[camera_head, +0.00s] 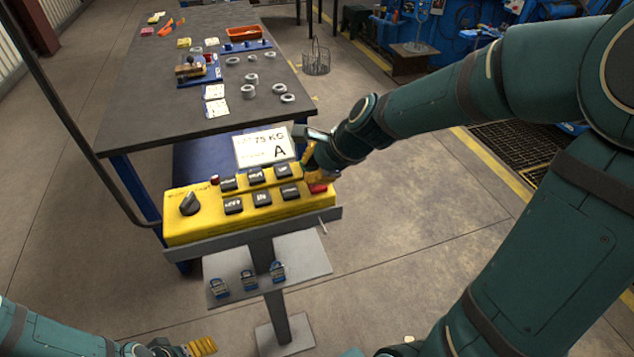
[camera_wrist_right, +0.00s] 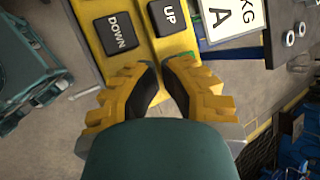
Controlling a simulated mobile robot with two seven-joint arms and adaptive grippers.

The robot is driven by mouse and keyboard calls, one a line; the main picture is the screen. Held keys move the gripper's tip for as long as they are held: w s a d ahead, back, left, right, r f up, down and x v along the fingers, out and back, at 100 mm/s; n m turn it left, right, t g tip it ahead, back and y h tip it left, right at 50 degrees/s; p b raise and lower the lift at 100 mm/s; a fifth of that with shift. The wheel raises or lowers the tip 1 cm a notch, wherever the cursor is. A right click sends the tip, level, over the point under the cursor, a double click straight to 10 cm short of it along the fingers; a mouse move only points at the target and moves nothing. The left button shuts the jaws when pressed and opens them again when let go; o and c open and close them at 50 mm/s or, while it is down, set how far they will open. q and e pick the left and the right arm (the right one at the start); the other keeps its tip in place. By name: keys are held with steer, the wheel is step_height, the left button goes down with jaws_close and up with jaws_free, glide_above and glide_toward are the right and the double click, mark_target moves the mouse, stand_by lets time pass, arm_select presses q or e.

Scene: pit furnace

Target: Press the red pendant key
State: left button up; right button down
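The yellow pendant box (camera_head: 185,229) carries two rows of black keys and a dark knob, with a white sign marked A behind it. The red key (camera_head: 317,187) is at its right end, partly hidden by my right gripper (camera_head: 308,168). In the right wrist view, my right gripper (camera_wrist_right: 161,68) points at the box beside the DOWN key (camera_wrist_right: 120,33) and UP key (camera_wrist_right: 168,16). Its fingertips almost meet with nothing seen between them; the red key is not visible there. I cannot tell whether they touch the box. My left gripper (camera_head: 201,347) is low at the bottom edge, far from the box.
A small red part (camera_head: 214,179) stands at the box's back left. Several padlocks (camera_head: 249,280) sit on a grey shelf below the box. A workbench (camera_head: 150,100) with metal rings, papers and a red tray (camera_head: 244,33) stands behind.

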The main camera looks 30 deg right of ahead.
steer(key=shift+f, duration=0.35)
stand_by(0.3)
stand_by(0.4)
steer(key=shift+r+p, duration=0.9)
step_height(320, 180, up, 5)
steer(key=p, duration=0.5)
stand_by(0.8)
